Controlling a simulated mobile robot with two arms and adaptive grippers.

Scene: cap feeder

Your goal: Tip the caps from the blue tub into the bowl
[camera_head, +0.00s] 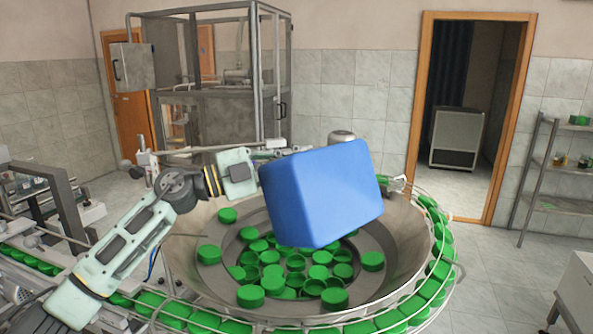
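The blue tub (322,194) hangs tilted in the air above the bowl, with its closed outer faces toward me; its opening and inside are hidden. My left gripper (256,172) is at the tub's left edge and holds it up, its fingertips mostly hidden by the tub. The bowl (408,240) is a wide metal cone below the tub. Many green caps (295,263) lie in its middle, and a few lie apart on its sloping wall, such as one cap (209,254) at the left. My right gripper is not in view.
A curved track (436,277) filled with green caps runs around the bowl's right and front. A caged machine (222,80) stands behind at the left. A conveyor (28,262) with caps is at the far left. Open floor lies at the right by a shelf (541,170).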

